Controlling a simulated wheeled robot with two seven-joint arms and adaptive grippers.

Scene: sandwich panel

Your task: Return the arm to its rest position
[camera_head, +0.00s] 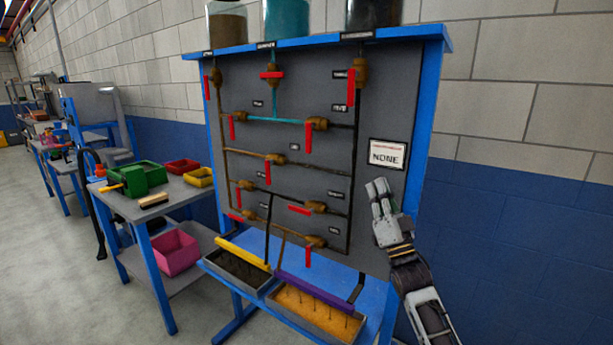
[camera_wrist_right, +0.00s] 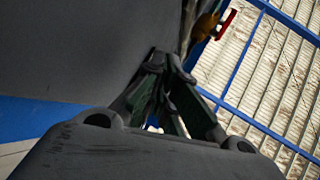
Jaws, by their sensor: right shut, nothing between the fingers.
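My left gripper is not in view.
The panel carries brown pipes with several red-handled valves (camera_head: 308,137). Jars (camera_head: 287,20) stand on top. Two trays (camera_head: 237,268) (camera_head: 315,314) sit at its foot. A side table (camera_head: 185,192) with coloured bins stands to the left. Open floor (camera_head: 60,270) lies at far left.

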